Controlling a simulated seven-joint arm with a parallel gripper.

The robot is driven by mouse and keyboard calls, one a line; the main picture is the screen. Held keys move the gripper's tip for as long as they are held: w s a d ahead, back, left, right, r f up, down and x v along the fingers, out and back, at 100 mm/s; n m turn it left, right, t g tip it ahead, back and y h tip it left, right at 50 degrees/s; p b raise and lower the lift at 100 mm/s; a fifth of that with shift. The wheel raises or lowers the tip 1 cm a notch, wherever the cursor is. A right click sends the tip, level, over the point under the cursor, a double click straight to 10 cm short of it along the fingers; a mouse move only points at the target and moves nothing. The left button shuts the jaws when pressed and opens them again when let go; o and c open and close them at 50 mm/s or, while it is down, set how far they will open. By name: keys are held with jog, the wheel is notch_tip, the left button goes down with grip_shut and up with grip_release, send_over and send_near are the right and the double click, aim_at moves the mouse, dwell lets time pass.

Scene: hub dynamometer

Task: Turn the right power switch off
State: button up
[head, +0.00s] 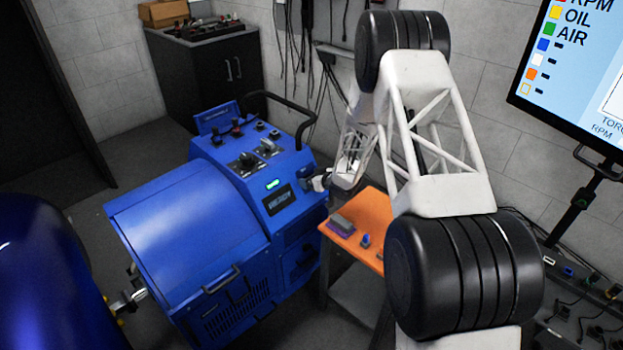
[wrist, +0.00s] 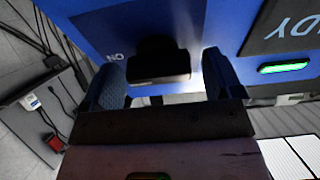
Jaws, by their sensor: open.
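The blue dynamometer (head: 190,222) stands left of centre in the head view, with dark switches (head: 245,162) on its sloped top panel. My gripper (head: 318,181) is at the right side of this machine, small and partly hidden by my arm. In the wrist view a black switch (wrist: 158,60) sits on the blue panel (wrist: 85,18), with an upside-down "ON" label (wrist: 113,57) beside it. My gripper (wrist: 163,78) is open, one finger on each side of the switch in the picture. I cannot tell whether either finger touches it, or which way the switch is set.
A lit green indicator (wrist: 285,67) is right of the switch, by a dark "DY" plate (wrist: 280,22). An orange-topped table (head: 368,207) with small items stands right of the machine. A black handle bar (head: 290,105) curves above the panel's back edge.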

jog(key=shift+c, duration=0.4)
jog(key=c, duration=0.8)
jog(key=shift+c, duration=0.2)
jog(key=shift+n, duration=0.5)
jog(key=n+g, duration=0.1)
jog(key=n, duration=0.2)
jog(key=shift+n+y, duration=0.3)
jog(key=shift+n, duration=0.1)
jog(key=n+g, duration=0.1)
jog(key=n, duration=0.3)
jog(key=shift+s+a+n, duration=0.1)
jog(key=shift+n, duration=0.3)
jog(key=n+g, duration=0.1)
jog(key=n, duration=0.3)
jog(key=shift+f+n, duration=0.1)
jog(key=shift+n, duration=0.3)
jog(key=n, duration=0.4)
jog(key=shift+s+f+n+g, duration=0.1)
jog(key=shift+n+g, duration=0.2)
jog(key=shift+n, duration=0.1)
